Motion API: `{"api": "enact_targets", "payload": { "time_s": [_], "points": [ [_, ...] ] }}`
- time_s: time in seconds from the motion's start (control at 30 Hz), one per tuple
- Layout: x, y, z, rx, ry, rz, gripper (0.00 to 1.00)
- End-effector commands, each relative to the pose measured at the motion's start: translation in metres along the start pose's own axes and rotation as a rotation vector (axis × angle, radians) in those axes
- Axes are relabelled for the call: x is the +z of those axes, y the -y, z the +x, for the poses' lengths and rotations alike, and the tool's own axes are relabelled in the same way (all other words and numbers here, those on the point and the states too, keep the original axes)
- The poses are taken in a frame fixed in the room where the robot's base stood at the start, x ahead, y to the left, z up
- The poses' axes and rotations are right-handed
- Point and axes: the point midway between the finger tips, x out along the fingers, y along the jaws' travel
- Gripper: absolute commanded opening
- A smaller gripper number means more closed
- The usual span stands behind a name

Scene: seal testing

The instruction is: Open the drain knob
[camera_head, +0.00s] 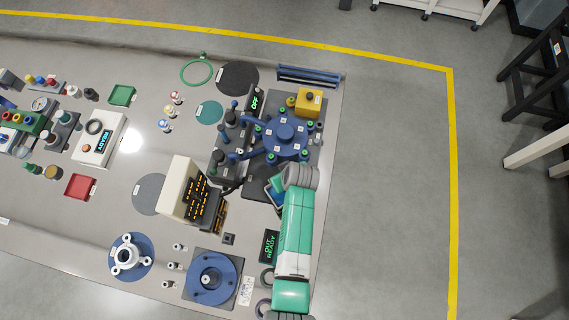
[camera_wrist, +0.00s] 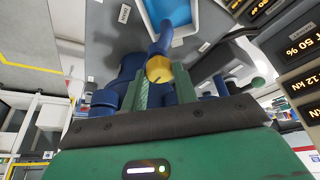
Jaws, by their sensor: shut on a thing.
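In the wrist view a yellow round knob (camera_wrist: 159,69) with a dark slot mark sits on the end of a blue pipe (camera_wrist: 161,38). My gripper (camera_wrist: 162,88) is shut on the yellow knob, with one green finger on each side of it. Beyond the knob is a blue tray (camera_wrist: 175,10). In the head view my gripper (camera_head: 272,186) is just below the blue round fixture (camera_head: 285,140) with its several arms. My wrist hides the knob there.
A cream console (camera_head: 180,185) with orange readouts stands left of my gripper. A yellow box with a black button (camera_head: 309,102) is at the fixture's upper right. A small screen (camera_head: 269,246) and a blue flanged part (camera_head: 212,278) are below. The table's right edge is close.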

Motion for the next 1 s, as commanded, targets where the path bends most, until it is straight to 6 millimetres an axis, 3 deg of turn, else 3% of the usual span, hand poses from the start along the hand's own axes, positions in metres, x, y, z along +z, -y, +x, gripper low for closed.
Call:
{"api": "enact_targets", "payload": {
  "time_s": [0.77,0.8,0.83,1.0],
  "points": [
    [0.0008,-0.0001,0.0006,-0.036,0.002,-0.085,0.06],
    [0.0008,-0.0001,0.0007,-0.036,0.002,-0.085,0.33],
    [0.0008,0.0000,0.0007,-0.036,0.002,-0.085,0.38],
    [0.0006,-0.0001,0.0005,-0.036,0.002,-0.084,0.38]
  ]
}}
